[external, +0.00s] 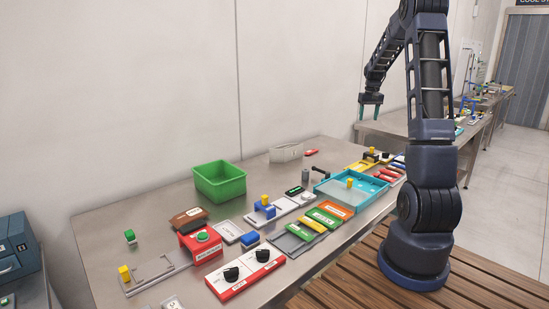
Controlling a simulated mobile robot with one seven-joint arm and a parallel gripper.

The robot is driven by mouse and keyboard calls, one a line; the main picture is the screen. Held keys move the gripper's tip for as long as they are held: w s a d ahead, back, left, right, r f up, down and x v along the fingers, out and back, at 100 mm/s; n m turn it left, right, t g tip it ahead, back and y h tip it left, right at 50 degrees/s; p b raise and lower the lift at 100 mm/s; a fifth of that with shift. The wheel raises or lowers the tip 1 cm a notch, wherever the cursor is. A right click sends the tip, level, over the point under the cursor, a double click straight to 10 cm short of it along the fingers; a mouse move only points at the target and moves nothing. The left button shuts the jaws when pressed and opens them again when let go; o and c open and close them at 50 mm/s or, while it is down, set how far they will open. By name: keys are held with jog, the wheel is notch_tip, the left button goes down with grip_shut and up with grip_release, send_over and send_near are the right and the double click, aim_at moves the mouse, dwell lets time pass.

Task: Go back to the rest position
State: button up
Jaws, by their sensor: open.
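My gripper (370,106) hangs at the end of my dark blue arm, high above the far part of the metal table (130,220). Its two teal fingers point down and are apart, with nothing visible between them. My arm stands upright from its base on the wooden slats and bends over to the left at the top. The gripper is well clear of everything on the table. The wrist is small in this view, so fine detail is hidden.
A green bin (219,181) stands at the back of the table. A teal tray (352,190) holds a yellow piece. A red box with a green button (201,243) and a red panel with black knobs (245,274) are near the front. More tables stand behind.

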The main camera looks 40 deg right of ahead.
jog(key=s+a+r+n+t, duration=0.1)
jog(key=a+r, duration=0.3)
jog(key=a, duration=0.6)
jog(key=s+a+r+n, duration=0.15)
jog(key=a+r, duration=0.25)
jog(key=a, duration=0.6)
jog(key=s+a+r+n+t, duration=0.15)
jog(key=a+r, duration=0.25)
jog(key=a, duration=0.6)
jog(key=s+a+f+n+t, duration=0.1)
jog(key=s+a+f+n, duration=0.1)
jog(key=s+a, duration=1.7)
jog(key=shift+s+a+f+n+y, duration=0.15)
jog(key=shift+s+a+n+y, duration=0.15)
jog(key=shift+a+n, duration=0.5)
jog(key=shift+t, duration=0.25)
